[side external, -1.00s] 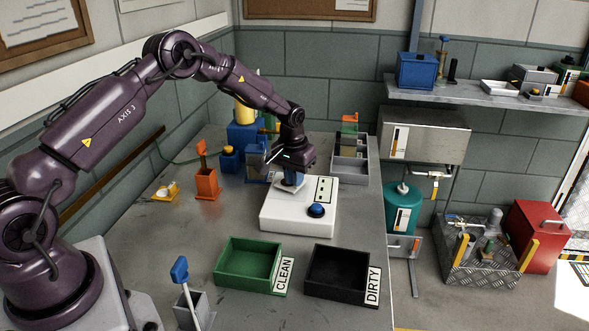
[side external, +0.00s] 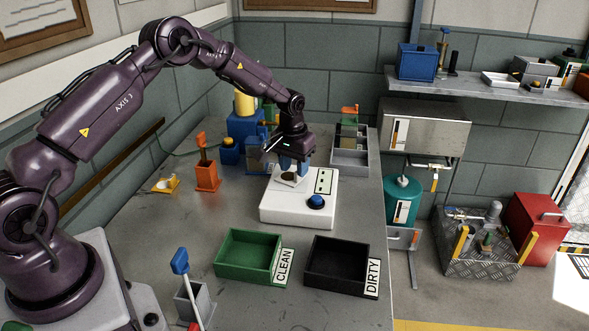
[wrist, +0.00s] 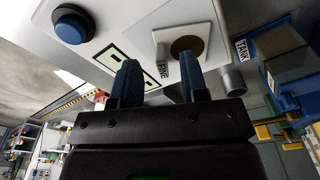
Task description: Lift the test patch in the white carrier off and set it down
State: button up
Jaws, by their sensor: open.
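The test patch, a round brown disc (side external: 288,177), sits in a square white carrier (side external: 277,180) on top of the white tester (side external: 290,211). In the wrist view my gripper (wrist: 158,75) has one finger beside the tab and the other overlapping the disc's lower edge. I cannot tell whether that finger touches it.
A blue button (side external: 316,202) stands on the tester's front right. A green CLEAN tray (side external: 232,274) and a black DIRTY tray (side external: 322,288) stand in front. An orange holder (side external: 207,177) is at left, a grey divided tray (side external: 350,171) at back right.

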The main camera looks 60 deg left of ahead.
notch_tip(320, 180, up, 12)
jog(key=shift+s+d+f, duration=0.2)
jog(key=shift+s, duration=0.25)
jog(key=s+d+r+m+t, duration=0.1)
jog(key=s+d+r, duration=0.3)
jog(key=s, duration=0.6)
jog(key=s+d+r+m+t, duration=0.2)
jog(key=s+d+r, duration=0.3)
jog(key=s, duration=0.5)
jog(key=s+d+r+m+t, duration=0.1)
jog(key=s+d+r, duration=0.4)
jog(key=s, duration=0.5)
jog(key=shift+s+r+m+t, duration=0.3)
jog(key=shift+s, duration=0.1)
